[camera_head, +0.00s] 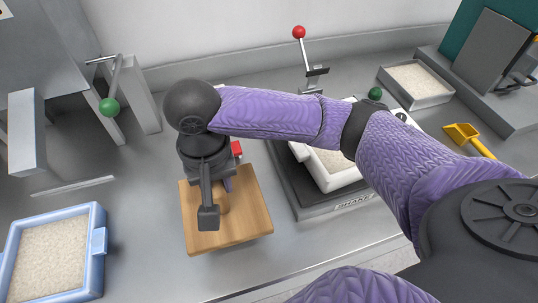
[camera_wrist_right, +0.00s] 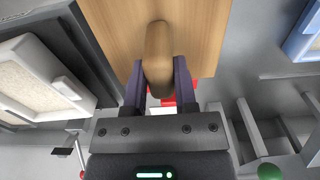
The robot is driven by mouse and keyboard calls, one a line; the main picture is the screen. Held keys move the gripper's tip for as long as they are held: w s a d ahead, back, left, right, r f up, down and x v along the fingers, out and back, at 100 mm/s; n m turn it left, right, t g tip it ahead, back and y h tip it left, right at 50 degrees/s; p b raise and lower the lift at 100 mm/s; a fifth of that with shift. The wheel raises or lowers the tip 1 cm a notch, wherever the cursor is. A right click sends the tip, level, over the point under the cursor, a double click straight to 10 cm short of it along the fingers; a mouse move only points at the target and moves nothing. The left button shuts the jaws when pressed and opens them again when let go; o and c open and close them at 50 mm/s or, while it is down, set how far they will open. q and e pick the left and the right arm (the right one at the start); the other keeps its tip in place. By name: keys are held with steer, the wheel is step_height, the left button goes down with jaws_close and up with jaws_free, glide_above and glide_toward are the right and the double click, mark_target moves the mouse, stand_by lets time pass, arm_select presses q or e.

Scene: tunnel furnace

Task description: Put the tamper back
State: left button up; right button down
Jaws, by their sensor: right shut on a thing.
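The tamper looks like a flat square wooden plate (camera_head: 250,212) with a rounded wooden handle standing up from it; the handle (camera_wrist_right: 158,45) shows clearly in the right wrist view. My right gripper (camera_head: 217,192) is over the plate, pointing down. In the right wrist view its two dark fingers (camera_wrist_right: 158,80) are closed on either side of the handle. I cannot tell whether the plate touches the counter or is slightly above it. My left gripper is not in view.
A blue tray of pale grains (camera_head: 98,268) is at lower left. A black machine with a white grain-filled tray (camera_head: 345,180) stands right of the plate. A small red object (camera_head: 237,149) is behind the plate. A yellow scoop (camera_head: 465,135) and another tray (camera_head: 450,97) are farther right.

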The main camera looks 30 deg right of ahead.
mark_target(225, 212)
step_height(225, 212, down, 10)
steer(key=b, duration=0.4)
steer(key=shift+b, duration=0.3)
steer(key=shift+f, duration=0.15)
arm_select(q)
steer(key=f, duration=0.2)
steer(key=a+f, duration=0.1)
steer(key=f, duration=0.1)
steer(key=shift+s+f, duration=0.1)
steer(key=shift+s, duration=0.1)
arm_select(e)
steer(key=shift+c, duration=2)
jaws_free()
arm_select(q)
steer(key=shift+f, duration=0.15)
arm_select(e)
step_height(225, 212, up, 12)
steer(key=p, duration=0.5)
steer(key=shift+r+p, duration=0.2)
steer(key=shift+p, duration=0.1)
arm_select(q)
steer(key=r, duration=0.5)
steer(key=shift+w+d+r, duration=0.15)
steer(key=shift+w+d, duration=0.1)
